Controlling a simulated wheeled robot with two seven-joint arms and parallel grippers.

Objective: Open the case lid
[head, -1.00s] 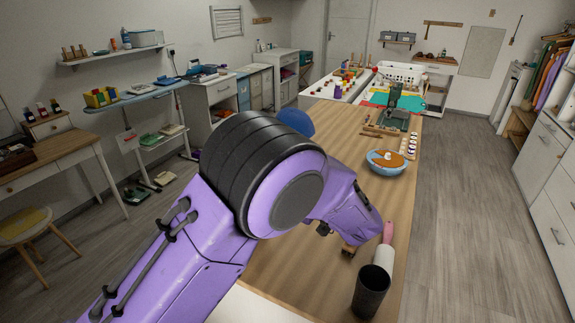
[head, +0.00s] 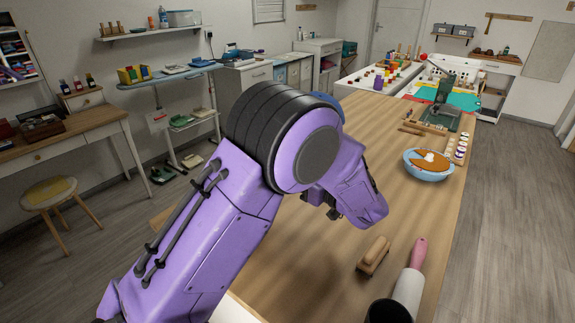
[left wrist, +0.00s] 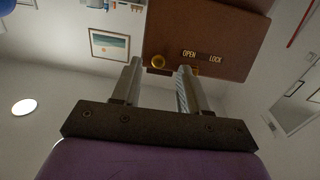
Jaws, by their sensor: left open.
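A brown case (left wrist: 205,35) shows only in part at the top of the left wrist view, with the words OPEN and LOCK on its face. I cannot make out the case for certain there. My right gripper is not in view.
A long wooden table (head: 385,205) runs away from me. A side desk (head: 75,145) and stool (head: 50,193) stand at left.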

